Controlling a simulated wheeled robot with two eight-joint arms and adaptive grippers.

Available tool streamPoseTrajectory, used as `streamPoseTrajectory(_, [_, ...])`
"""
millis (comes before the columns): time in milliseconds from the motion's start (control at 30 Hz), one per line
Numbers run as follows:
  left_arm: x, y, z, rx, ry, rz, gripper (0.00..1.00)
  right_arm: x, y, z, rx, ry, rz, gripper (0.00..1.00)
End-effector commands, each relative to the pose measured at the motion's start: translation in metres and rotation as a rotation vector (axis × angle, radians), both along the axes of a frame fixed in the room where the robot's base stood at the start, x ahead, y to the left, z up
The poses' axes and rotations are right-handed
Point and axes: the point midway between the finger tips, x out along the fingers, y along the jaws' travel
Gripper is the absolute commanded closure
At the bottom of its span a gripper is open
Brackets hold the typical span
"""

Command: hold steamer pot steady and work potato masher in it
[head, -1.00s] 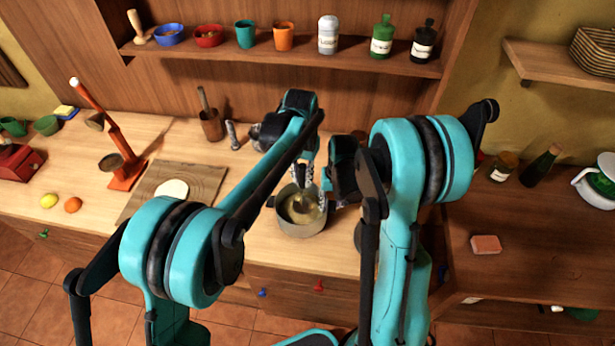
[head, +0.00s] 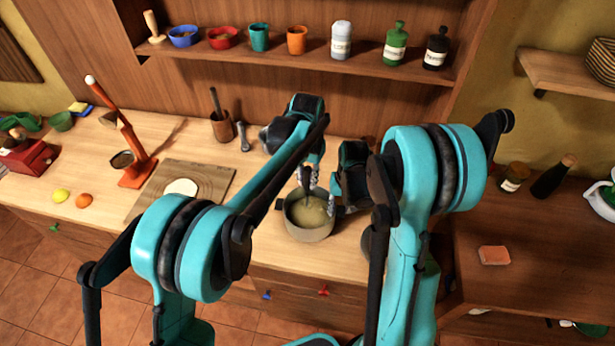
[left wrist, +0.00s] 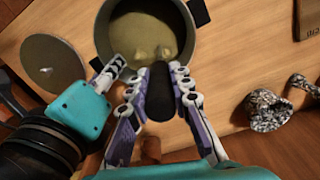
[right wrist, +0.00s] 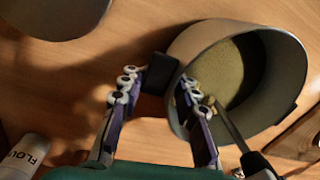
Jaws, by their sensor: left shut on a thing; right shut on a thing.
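The grey steamer pot (head: 309,228) stands on the light wooden counter with pale yellow mash inside. My left gripper (head: 308,180) is above the pot, shut on the dark handle of the potato masher; this handle (left wrist: 160,95) shows between its fingers in the left wrist view. The masher's metal shaft (right wrist: 229,130) reaches down into the pot in the right wrist view; its head is hidden. My right gripper (head: 338,203) is at the pot's right side, shut on its dark side handle (right wrist: 160,73). The opposite handle (left wrist: 199,12) is free.
A round lid (left wrist: 52,70) lies beside the pot. A cutting board (head: 210,182) with a white disc is to the left, and a mortar-like cup (head: 221,126) stands behind. A shelf (head: 290,57) of bowls, cups and bottles hangs above.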

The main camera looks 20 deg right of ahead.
Motion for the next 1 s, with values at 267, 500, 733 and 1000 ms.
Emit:
streamPoseTrajectory(267, [0.0, 0.0, -0.014, 0.0, 0.0, 0.0, 1.0, 0.0, 0.0, 0.0, 0.001, 0.0, 0.0, 1.0])
streamPoseTrajectory(500, [0.0, 0.0, -0.009, 0.0, 0.0, 0.0, 1.0, 0.0, 0.0, 0.0, 0.001, 0.0, 0.0, 1.0])
streamPoseTrajectory(733, [0.0, 0.0, 0.006, 0.0, 0.0, 0.0, 1.0, 0.0, 0.0, 0.0, 0.0, 0.0, 0.0, 1.0])
streamPoseTrajectory(1000, [0.0, 0.0, 0.006, 0.0, 0.0, 0.0, 1.0, 0.0, 0.0, 0.0, 0.001, 0.0, 0.0, 1.0])
